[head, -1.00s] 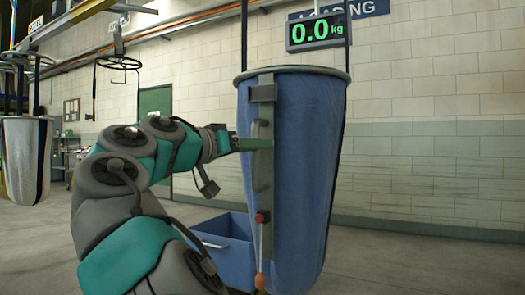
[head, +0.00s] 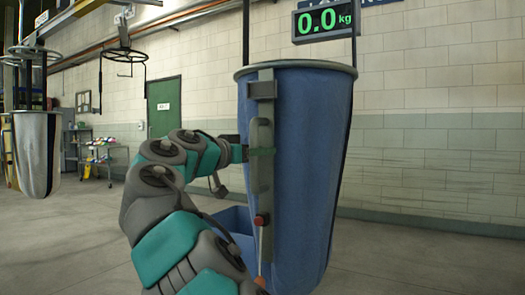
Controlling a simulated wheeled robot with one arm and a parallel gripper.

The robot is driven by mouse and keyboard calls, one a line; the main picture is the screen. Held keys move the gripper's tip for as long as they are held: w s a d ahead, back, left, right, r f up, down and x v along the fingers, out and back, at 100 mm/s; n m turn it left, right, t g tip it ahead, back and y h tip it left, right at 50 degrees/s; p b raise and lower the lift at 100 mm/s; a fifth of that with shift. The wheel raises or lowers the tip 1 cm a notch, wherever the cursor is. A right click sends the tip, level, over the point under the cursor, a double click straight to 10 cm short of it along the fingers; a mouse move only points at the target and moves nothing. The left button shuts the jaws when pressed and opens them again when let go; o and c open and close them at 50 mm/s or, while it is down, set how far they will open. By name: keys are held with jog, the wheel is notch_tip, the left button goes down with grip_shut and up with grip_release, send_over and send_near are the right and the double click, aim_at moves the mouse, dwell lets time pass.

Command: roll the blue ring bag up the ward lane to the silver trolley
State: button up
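The blue ring bag (head: 305,170) hangs upright from a round metal ring on two dark straps. It fills the middle of the view. A grey vertical bar (head: 259,180) with a red knob low on it runs down its near left side. My gripper (head: 262,152) is at this bar, about a third of the way down. The other finger is hidden, so the grip does not show. A trolley (head: 97,158) with coloured items stands far left by the wall; I cannot tell if it is the silver one.
A white-grey bag (head: 38,155) hangs at the left, and an empty ring (head: 124,57) hangs farther back. A blue box (head: 233,220) stands low behind my arm. A display (head: 323,20) reads 0.0 kg. The left floor is open.

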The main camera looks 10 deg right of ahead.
jog(key=shift+w+d, duration=0.25)
jog(key=shift+d, duration=0.1)
grip_shut()
dwell(1.2)
